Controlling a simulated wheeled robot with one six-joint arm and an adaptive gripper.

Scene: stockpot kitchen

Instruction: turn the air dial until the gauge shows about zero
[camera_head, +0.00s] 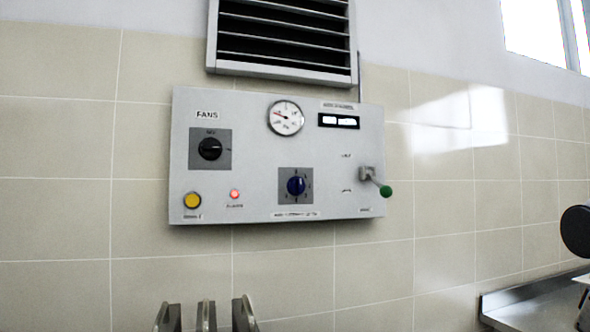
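A grey control panel (255,190) is mounted on the tiled wall. A round white gauge (286,118) sits at its top middle. The gauge's reddish needle seems to point left and slightly up; its numbers are too small to read. Nothing touches the dial.
The panel also carries a black FANS knob (210,149), yellow button (192,201), lit red lamp (235,194), small display (338,121) and green-tipped lever (384,190). A steel counter (530,298) stands right. The space before the panel looks clear.

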